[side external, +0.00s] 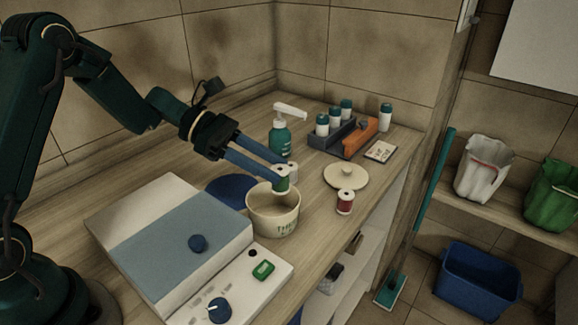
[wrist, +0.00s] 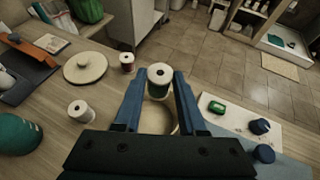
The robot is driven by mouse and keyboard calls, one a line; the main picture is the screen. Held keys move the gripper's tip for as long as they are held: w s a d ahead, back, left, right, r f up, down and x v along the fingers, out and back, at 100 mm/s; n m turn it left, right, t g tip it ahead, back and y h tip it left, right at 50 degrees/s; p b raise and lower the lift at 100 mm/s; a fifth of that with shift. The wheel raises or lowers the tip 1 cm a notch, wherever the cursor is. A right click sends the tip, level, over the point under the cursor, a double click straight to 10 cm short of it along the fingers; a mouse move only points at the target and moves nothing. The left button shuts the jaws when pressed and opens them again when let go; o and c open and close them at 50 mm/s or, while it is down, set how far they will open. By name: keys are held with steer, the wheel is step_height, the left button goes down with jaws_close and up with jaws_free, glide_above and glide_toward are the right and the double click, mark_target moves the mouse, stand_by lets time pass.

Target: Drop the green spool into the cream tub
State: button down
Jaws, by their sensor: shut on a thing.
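The green spool (side external: 283,185), with white ends, is between the fingertips of my gripper (side external: 279,174). In the wrist view my gripper (wrist: 159,83) is shut on the green spool (wrist: 158,91), which is upright. The cream tub (side external: 273,222) stands on the wooden counter below, open at the top with lettering on its side. The spool is over the tub's mouth, its lower end close to the rim height. In the wrist view the tub (wrist: 172,128) shows only in part between my fingers; its inside is mostly hidden.
A red spool (side external: 345,203) and a round cream lid (side external: 346,178) lie right of the tub. A white spool (wrist: 80,111) stands nearby. A teal pump bottle (side external: 279,138) is behind. A white and blue machine (side external: 190,240) stands at left. The counter's front edge is close.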

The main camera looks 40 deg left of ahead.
steer(key=shift+f, duration=2.2)
steer(key=shift+c, duration=2)
jaws_free()
steer(key=shift+a, duration=0.1)
steer(key=v, duration=0.5)
steer(key=shift+s, duration=0.1)
